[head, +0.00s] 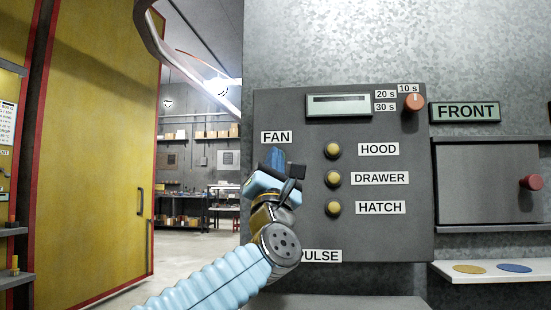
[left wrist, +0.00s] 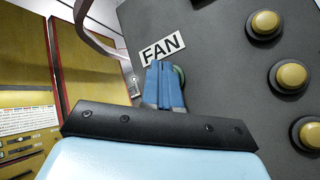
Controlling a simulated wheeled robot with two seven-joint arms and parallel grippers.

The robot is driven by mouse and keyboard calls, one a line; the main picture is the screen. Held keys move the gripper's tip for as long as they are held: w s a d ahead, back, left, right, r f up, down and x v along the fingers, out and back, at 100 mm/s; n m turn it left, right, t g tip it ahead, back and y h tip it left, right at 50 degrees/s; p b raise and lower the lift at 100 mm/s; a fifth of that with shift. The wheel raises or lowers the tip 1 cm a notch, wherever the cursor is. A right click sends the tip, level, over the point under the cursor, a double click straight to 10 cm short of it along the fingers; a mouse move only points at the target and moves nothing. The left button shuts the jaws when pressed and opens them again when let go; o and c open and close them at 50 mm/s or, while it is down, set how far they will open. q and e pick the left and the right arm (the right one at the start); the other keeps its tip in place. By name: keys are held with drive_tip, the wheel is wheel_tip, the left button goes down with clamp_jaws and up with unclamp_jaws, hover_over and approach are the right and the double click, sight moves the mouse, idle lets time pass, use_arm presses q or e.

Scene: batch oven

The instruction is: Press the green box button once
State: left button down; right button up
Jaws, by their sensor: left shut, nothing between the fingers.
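The grey control panel (head: 380,235) fills the middle of the head view. A green button (left wrist: 180,74) shows in part in the left wrist view, just below the FAN label (left wrist: 162,48); my fingers cover most of it. In the head view my gripper hides that spot. My left gripper (head: 277,157) is shut and empty, its blue fingers pointing at the panel under the FAN label. It also shows in the left wrist view (left wrist: 164,80), overlapping the green button; I cannot tell whether it touches. My right gripper is in neither view.
Yellow buttons marked HOOD (head: 333,150), DRAWER (head: 333,179) and HATCH (head: 333,208) are right of my gripper. A red knob (head: 413,102) is at upper right. A drawer front (head: 480,185) and a white shelf (head: 500,273) are farther right. A curved rail passes at upper left.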

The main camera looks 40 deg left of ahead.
use_arm(q)
drive_tip(key=shift+w+a, duration=0.15)
drive_tip(key=shift+w, duration=0.1)
idle(0.3)
drive_tip(key=shift+s, duration=0.1)
drive_tip(key=shift+s+d+b, duration=0.45)
drive_tip(key=shift+s+b, duration=0.2)
drive_tip(key=shift+s+d+b, duration=0.35)
drive_tip(key=shift+s+d, duration=0.05)
drive_tip(key=shift+s, duration=0.35)
drive_tip(key=shift+s+d+b, duration=0.4)
drive_tip(key=shift+s, duration=0.3)
drive_tip(key=shift+s+d+b, duration=0.35)
drive_tip(key=shift+s+d, duration=0.05)
drive_tip(key=shift+s, duration=0.35)
